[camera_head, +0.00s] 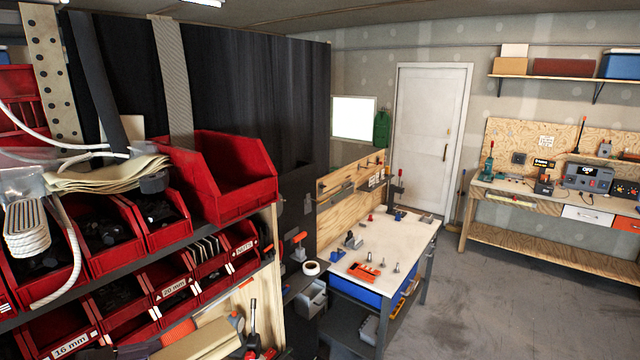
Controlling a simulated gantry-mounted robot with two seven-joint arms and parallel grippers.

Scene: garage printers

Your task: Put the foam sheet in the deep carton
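I cannot make out a foam sheet or a deep carton for certain. Thin cream sheets (108,174) with wavy edges lie on the red bins at the left; I cannot tell whether they are foam. A tan, box-like thing (200,343) shows at the bottom edge, partly cut off; I cannot tell whether it is a carton. Neither of my grippers is in view.
A rack of red bins (110,230) fills the left side, with a large empty red bin (222,178) on top. A workbench (395,235) with tools stands in the middle. Another bench (545,200) stands at the right. The grey floor (480,310) between is clear.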

